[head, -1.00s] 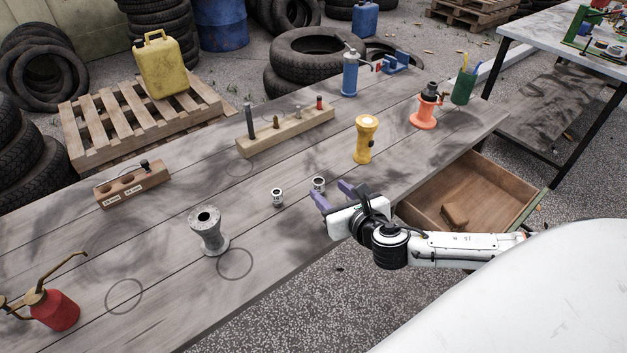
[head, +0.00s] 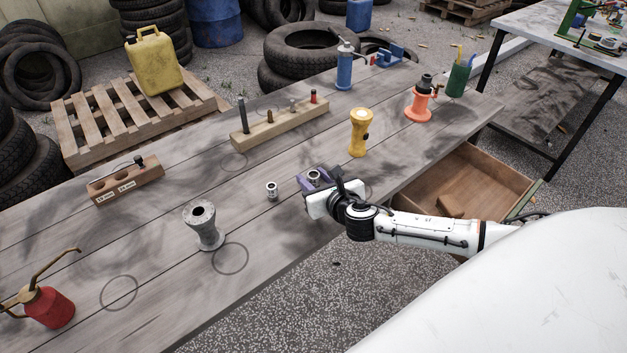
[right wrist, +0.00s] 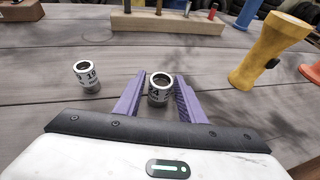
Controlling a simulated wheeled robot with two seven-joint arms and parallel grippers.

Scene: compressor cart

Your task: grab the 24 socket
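The 24 socket (head: 314,177) is a small silver ring-like cylinder, upright on the bench. In the right wrist view the socket (right wrist: 159,89) shows a partly visible marking ending in 4. My right gripper (head: 311,181) has its purple fingers on either side of it; in the right wrist view the gripper (right wrist: 160,92) looks open, with narrow gaps beside the socket. A second socket (head: 271,191) stands upright to the left, outside the fingers; it is marked 19 in the right wrist view (right wrist: 87,76). My left gripper is not in view.
A wooden peg block (head: 280,126) lies farther back. A labelled wooden holder (head: 125,181) is at left. An open drawer (head: 490,178) juts out at right.

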